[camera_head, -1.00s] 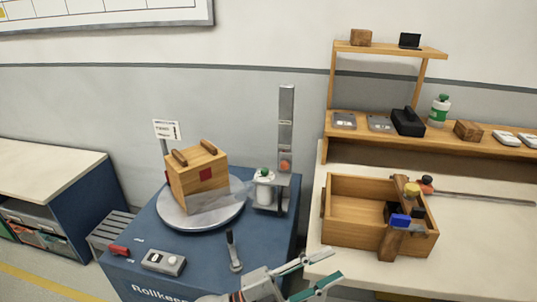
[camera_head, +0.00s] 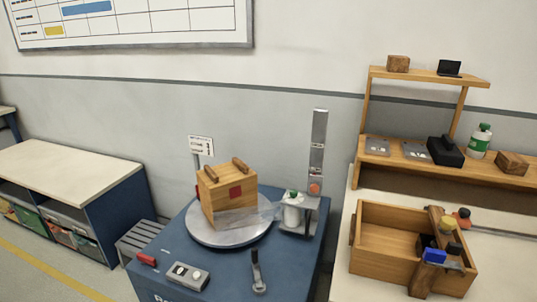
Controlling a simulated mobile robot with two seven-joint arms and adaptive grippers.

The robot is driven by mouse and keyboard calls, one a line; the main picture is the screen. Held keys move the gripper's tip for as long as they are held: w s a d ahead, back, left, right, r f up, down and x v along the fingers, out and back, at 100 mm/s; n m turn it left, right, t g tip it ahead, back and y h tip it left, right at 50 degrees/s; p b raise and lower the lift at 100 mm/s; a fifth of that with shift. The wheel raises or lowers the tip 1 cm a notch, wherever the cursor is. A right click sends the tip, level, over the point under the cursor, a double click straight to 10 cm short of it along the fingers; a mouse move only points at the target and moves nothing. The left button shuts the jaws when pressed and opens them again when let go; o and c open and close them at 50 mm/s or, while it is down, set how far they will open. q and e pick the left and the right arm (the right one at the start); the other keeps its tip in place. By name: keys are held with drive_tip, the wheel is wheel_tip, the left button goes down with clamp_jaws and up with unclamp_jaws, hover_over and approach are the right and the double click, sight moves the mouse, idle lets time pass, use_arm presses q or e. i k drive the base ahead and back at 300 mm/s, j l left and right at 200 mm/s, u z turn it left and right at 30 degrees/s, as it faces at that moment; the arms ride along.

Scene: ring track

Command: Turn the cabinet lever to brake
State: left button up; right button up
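The blue cabinet (camera_head: 222,279) stands at the lower middle, its front cut by the bottom edge. A small lever (camera_head: 258,272) with a dark handle and a pale base stands on the front right part of its top. The lever looks roughly upright; I cannot read any brake marking beside it. Neither of my grippers shows in the head view.
On the cabinet are a round grey turntable (camera_head: 228,236) bearing a wooden block (camera_head: 227,196), a grey button box (camera_head: 182,276), a red-handled part (camera_head: 146,259) and a white bottle (camera_head: 292,213). A wooden box (camera_head: 389,267) with tools stands on the right bench.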

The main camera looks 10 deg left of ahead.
sight(143, 260)
drive_tip(key=u, duration=1.25)
drive_tip(key=i+j+z, duration=0.15)
drive_tip(key=z, duration=0.25)
drive_tip(key=i+j+z, duration=0.1)
drive_tip(key=j+z, duration=0.25)
drive_tip(key=i+j+z, duration=0.1)
drive_tip(key=j+z, duration=0.5)
drive_tip(key=z, duration=0.15)
